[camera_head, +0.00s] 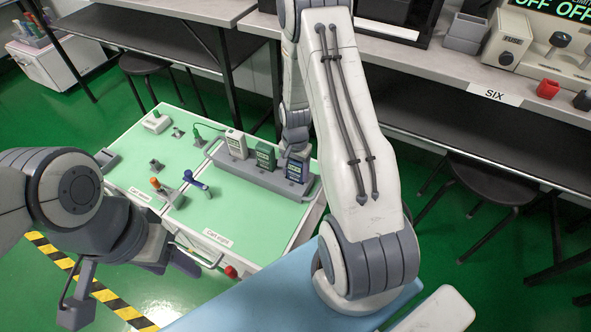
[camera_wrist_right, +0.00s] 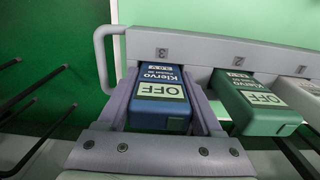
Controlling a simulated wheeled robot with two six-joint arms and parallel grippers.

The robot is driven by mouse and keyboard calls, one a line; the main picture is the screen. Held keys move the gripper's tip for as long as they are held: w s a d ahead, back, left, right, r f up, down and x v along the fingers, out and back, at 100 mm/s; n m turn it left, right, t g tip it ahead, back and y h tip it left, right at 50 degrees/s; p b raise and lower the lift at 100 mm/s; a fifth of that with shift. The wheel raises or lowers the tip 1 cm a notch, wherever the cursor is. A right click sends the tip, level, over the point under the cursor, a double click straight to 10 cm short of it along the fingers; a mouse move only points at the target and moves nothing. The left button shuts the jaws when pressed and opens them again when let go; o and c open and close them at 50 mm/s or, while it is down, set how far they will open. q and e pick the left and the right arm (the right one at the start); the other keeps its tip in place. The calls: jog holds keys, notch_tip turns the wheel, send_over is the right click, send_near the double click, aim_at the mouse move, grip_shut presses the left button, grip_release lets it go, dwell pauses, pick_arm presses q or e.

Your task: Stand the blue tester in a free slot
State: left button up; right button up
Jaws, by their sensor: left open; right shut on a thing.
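The blue tester (camera_head: 298,167) is upright at the right end of the grey rack (camera_head: 262,178), at the place marked 3. My right gripper is shut on it, with one finger on each side of the blue tester (camera_wrist_right: 162,98) in the right wrist view (camera_wrist_right: 160,78). Its lower end meets the rack; I cannot tell if it rests on the slot's bottom. The green tester (camera_head: 265,155) stands beside it at 2, and a pale tester (camera_head: 236,144) stands beyond that. My left gripper (camera_head: 170,255) is open and empty, away from the rack at lower left.
The rack stands on a green-topped cart (camera_head: 250,218). A blue-handled tool (camera_head: 195,181), an orange-topped piece (camera_head: 158,185) and small fixtures lie left of the rack. Benches with black stools (camera_head: 480,185) stand behind and right. The cart's front area is clear.

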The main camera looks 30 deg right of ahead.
jog(key=shift+f, duration=0.35)
jog(key=o, duration=1.5)
jog(key=shift+r, duration=0.1)
notch_tip(320, 180, up, 10)
jog(key=p, duration=0.4)
jog(key=shift+r, duration=0.2)
